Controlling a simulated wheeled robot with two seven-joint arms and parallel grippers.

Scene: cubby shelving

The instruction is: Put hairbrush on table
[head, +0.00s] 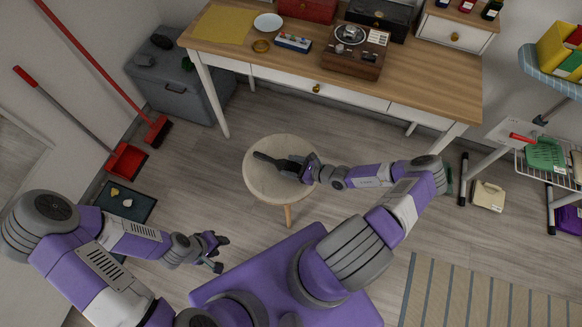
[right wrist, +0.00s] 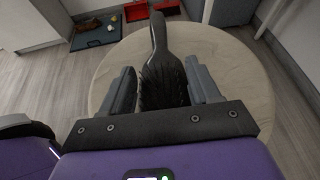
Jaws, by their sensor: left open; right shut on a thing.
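The dark hairbrush (head: 268,159) is over the small round wooden table (head: 258,190) in the head view. My right gripper (head: 302,168) is shut on it near the bristle end, and the handle points left. In the right wrist view the hairbrush (right wrist: 159,70) lies between the two fingers of my right gripper (right wrist: 165,88), with the round table top (right wrist: 235,65) below. I cannot tell whether the brush touches the table top. My left gripper (head: 215,252) is open and empty, low and left of the round table.
A wooden desk (head: 440,85) with boxes and a record player (head: 355,50) stands behind. A grey storage box (head: 180,88), a red broom (head: 158,130) and a dustpan (head: 126,161) are at left. A dark tray (head: 135,207) lies on the floor. Most of the round table top is clear.

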